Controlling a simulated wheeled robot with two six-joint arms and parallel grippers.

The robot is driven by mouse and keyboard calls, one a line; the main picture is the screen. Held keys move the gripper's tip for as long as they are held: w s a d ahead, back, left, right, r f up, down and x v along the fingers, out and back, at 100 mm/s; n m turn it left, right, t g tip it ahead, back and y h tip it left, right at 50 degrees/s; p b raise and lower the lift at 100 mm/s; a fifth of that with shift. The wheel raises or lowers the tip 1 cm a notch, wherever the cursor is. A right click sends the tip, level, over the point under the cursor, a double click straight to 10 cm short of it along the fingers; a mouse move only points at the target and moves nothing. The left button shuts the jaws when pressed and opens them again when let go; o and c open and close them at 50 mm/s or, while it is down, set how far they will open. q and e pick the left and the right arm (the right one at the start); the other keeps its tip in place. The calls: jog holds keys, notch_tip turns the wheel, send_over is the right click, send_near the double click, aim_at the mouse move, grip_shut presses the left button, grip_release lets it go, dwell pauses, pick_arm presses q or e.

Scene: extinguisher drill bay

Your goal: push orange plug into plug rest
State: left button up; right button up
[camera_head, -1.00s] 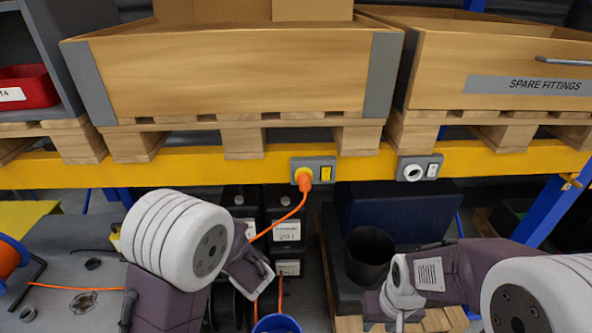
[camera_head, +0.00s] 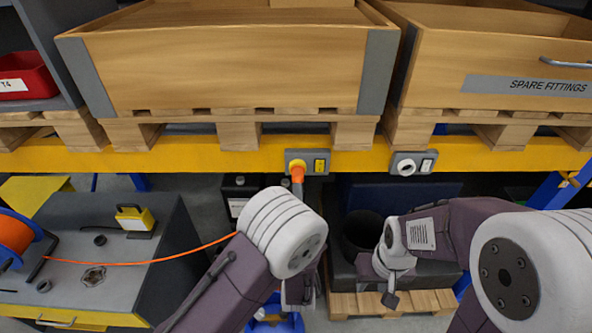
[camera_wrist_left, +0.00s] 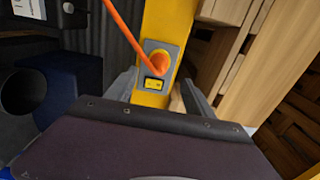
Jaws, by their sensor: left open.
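The orange plug (camera_head: 298,170) sits at the round yellow-rimmed opening of a grey socket box (camera_head: 320,161) on the yellow beam; it also shows in the left wrist view (camera_wrist_left: 160,62). I cannot tell which thing is the plug rest. My left gripper (camera_wrist_left: 161,91) is open in the left wrist view, its fingers on either side of the socket box. Whether they touch anything is unclear. In the head view my own left arm mostly hides it. My right gripper (camera_head: 390,298) points down, well right of and below the plug; its fingers show too small to judge.
A second grey box (camera_head: 412,163) with a white round opening is further right on the yellow beam (camera_head: 220,160). Wooden crates stand above. An orange cable (camera_head: 140,262) runs to a reel (camera_head: 15,235) at left. A black bin (camera_head: 360,232) stands below.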

aim_at(298, 181)
pick_arm(q)
jog(key=w+p, duration=0.2)
jog(key=w, duration=0.3)
jog(key=shift+w+r, duration=0.1)
jog(key=shift+w, duration=0.05)
jog(key=w+b, duration=0.2)
jog(key=w, duration=0.1)
jog(key=shift+w+d+f, duration=0.1)
jog(key=shift+f, duration=0.25)
jog(key=shift+w+r, duration=0.2)
jog(key=shift+w, duration=0.25)
jog(key=shift+b, duration=0.3)
jog(key=shift+b, duration=0.45)
jog(key=shift+f, duration=0.1)
